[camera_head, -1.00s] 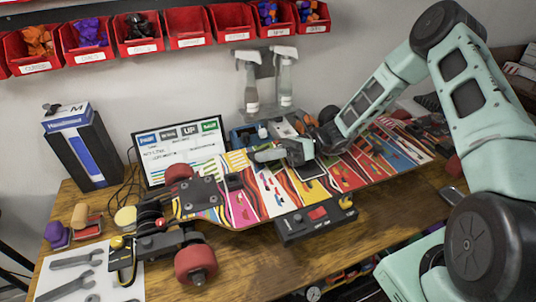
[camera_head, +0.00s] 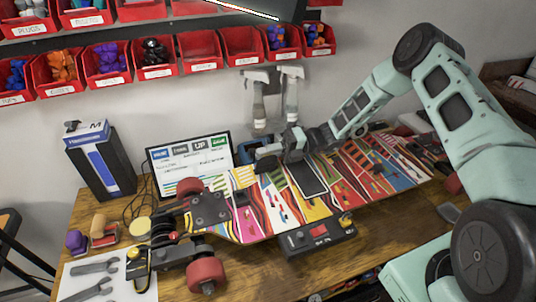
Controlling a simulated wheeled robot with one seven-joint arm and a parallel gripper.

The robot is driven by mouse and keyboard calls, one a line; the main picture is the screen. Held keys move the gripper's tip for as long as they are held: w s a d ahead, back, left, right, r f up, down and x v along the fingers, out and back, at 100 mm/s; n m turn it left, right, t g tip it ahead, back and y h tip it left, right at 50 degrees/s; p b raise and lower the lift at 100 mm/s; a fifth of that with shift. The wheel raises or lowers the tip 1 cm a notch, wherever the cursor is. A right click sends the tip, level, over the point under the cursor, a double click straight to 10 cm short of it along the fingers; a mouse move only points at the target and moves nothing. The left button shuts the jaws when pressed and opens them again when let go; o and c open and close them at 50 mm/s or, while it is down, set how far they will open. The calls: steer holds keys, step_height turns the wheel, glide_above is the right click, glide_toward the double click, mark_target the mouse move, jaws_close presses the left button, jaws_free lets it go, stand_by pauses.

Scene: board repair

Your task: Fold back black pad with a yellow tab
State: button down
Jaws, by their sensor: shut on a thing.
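The black pad (camera_head: 309,179) is a dark rectangle with a pale rim on the colourful skateboard deck (camera_head: 354,183), near its middle. My gripper (camera_head: 292,157) is at the pad's far edge, pointing down. It is shut on the pad there, though the fingers are small and the grip point is partly hidden. I cannot make out the yellow tab. I cannot tell how far the pad is tilted off the deck.
A control box (camera_head: 317,237) with a red display sits at the deck's front edge. A screen (camera_head: 190,162) stands behind the left end. Two spray bottles (camera_head: 291,97) hang on the wall behind my gripper. Wrenches (camera_head: 94,268) lie at the front left.

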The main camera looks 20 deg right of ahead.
steer(key=shift+w, duration=0.6)
steer(key=c, duration=1.6)
jaws_free()
steer(key=shift+d, duration=0.1)
steer(key=d+b, duration=0.4)
steer(key=d, duration=1.1)
steer(key=shift+d+f+b, duration=0.1)
steer(key=shift+d+b, duration=0.2)
steer(key=shift+d, duration=0.85)
